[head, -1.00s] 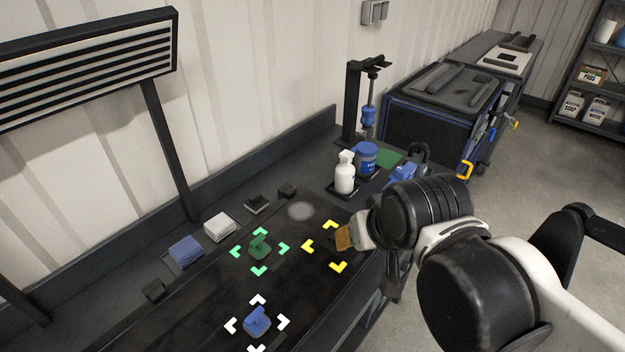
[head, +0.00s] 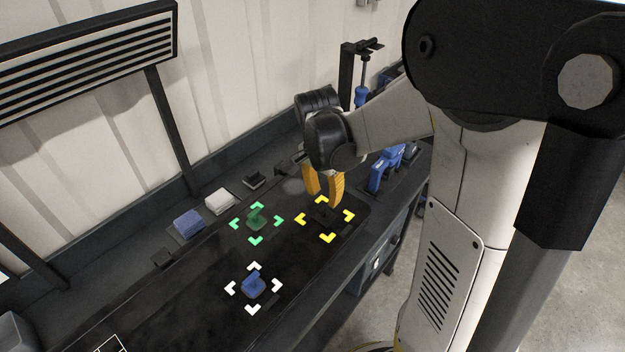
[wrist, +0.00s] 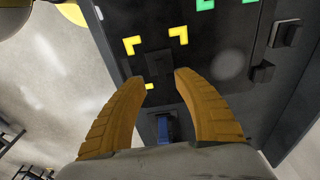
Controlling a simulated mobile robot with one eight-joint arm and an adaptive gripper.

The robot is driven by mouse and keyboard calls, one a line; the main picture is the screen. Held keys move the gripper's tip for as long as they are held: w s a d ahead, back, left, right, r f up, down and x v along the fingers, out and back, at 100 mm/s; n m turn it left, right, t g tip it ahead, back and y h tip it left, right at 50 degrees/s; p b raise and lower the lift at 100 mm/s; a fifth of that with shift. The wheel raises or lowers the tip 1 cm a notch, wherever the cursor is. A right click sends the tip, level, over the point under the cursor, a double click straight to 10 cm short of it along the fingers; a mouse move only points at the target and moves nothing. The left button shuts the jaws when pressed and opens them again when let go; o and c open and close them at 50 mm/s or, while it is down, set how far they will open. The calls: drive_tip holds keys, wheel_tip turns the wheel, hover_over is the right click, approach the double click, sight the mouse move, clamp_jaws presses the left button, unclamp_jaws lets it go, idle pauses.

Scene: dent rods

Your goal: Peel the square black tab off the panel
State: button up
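The square black tab (wrist: 160,63) is a dark raised shape on the black panel (wrist: 212,42), inside yellow corner marks in the wrist view. It blends into the panel (head: 180,305) in the head view, where the yellow marks (head: 348,216) surround its place. My gripper (head: 323,199) hangs over the far side of these marks with its orange fingers pointing down. The wrist view shows the fingers (wrist: 162,77) apart, with nothing clearly held between them and the tab just beyond the tips. I cannot tell whether they touch the panel.
A green tab (head: 256,220) sits in green marks and a blue tab (head: 253,286) in white marks on the panel. Blue (head: 188,223), white (head: 220,201) and black (head: 254,180) blocks line the back. A blue tool (head: 385,168) stands right of my gripper.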

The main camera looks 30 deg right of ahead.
sight(325, 207)
drive_tip(key=f, duration=0.2)
drive_tip(key=f+b, duration=0.1)
drive_tip(key=f, duration=0.2)
drive_tip(key=d+f+b, duration=0.1)
drive_tip(key=f, duration=0.1)
drive_tip(key=shift+w+f, duration=0.2)
drive_tip(key=shift+f, duration=0.2)
drive_tip(key=shift+c, duration=0.4)
drive_tip(key=c, duration=0.7)
clamp_jaws()
